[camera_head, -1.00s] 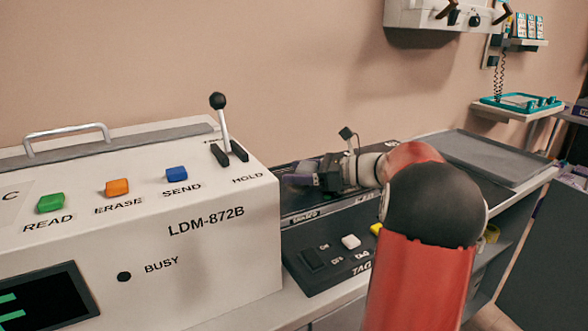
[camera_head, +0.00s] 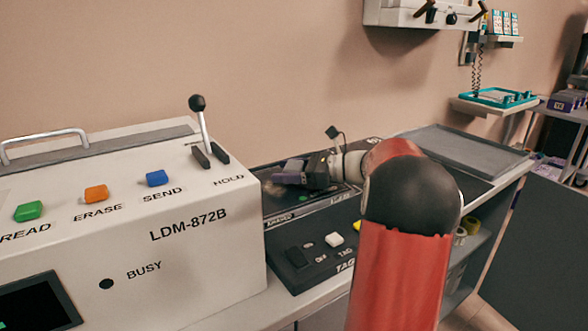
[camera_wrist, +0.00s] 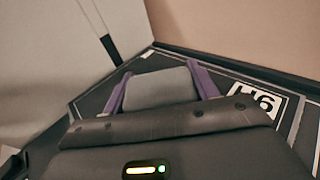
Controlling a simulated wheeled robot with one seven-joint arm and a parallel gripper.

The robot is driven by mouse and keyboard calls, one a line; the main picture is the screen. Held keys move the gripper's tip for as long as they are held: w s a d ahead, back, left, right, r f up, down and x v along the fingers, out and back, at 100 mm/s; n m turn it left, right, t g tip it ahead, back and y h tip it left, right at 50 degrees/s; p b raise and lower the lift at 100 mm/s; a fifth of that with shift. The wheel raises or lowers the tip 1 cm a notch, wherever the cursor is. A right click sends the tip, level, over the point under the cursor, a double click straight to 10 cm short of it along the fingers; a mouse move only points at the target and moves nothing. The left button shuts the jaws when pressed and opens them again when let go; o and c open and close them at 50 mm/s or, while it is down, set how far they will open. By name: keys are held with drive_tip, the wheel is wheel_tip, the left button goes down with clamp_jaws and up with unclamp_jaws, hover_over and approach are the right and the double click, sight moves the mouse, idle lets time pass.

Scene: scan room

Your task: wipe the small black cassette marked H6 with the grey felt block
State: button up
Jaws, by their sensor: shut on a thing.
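The grey felt block (camera_wrist: 162,88) is held between the two purple fingers of my gripper (camera_wrist: 160,85) in the wrist view. My gripper is shut on it. Just under and around it lies a dark surface with a white H6 label (camera_wrist: 262,102), upside down in the picture; I take this as the black cassette. The block is over or on that surface, left of the label; contact cannot be told. In the head view my gripper (camera_head: 290,176) is low over the black surface behind the white machine's right end, and hides part of it.
The white LDM-872B machine (camera_head: 150,260) with a lever (camera_head: 203,125) stands close on the left. A black button box (camera_head: 310,262) lies in front of my gripper. A grey tray (camera_head: 465,150) sits further right on the counter. The wall is close behind.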

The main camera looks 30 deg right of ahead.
sight(265, 187)
drive_tip(key=shift+a, duration=2.65)
drive_tip(key=shift+w, duration=0.65)
drive_tip(key=shift+d+r, duration=0.1)
drive_tip(key=shift+d, duration=3.75)
drive_tip(key=shift+a+f, duration=0.2)
drive_tip(key=shift+a, duration=0.85)
drive_tip(key=shift+a+f, duration=0.15)
drive_tip(key=shift+a, duration=2.8)
drive_tip(key=shift+d+r, duration=0.1)
drive_tip(key=shift+r, duration=3.1)
